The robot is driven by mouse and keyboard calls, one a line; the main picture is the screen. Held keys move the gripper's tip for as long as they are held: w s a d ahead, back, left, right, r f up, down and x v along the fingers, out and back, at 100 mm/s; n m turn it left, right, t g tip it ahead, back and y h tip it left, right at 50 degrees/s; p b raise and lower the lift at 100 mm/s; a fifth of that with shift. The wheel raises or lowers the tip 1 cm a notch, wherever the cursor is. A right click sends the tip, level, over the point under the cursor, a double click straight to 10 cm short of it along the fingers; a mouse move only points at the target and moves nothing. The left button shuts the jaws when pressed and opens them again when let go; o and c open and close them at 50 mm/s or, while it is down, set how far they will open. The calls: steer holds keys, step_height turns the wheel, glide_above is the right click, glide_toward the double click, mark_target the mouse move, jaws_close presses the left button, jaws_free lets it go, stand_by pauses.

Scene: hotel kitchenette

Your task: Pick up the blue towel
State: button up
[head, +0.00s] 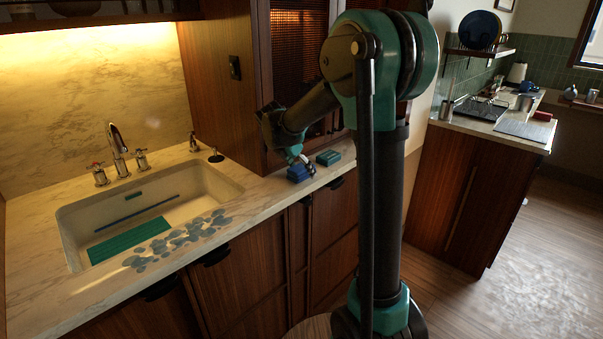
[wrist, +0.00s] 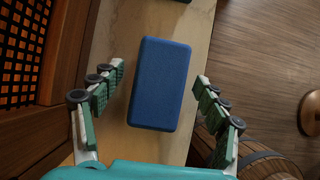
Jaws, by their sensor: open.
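The blue towel (wrist: 160,84) looks like a thick folded rectangular block with rounded corners. In the wrist view it lies on the pale counter between the spread fingers of my gripper (wrist: 159,80), with a gap on each side. In the head view the blue towel (head: 297,174) is at the counter's edge right of the sink, and my gripper (head: 306,165) is right by it, partly hidden by its own links. My gripper is open and holds nothing. Its height above the counter is hard to tell.
A teal folded item (head: 328,158) lies on the counter just right of the towel. A tall wooden cabinet (wrist: 35,75) with a woven panel stands close on the left in the wrist view. The sink (head: 150,215) is left, with wet patches on its front rim.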

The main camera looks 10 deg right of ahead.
mark_target(301, 167)
steer(key=shift+f, duration=0.2)
steer(key=shift+c, duration=0.6)
steer(key=c, duration=1.2)
step_height(301, 167, up, 21)
steer(key=shift+f, duration=0.2)
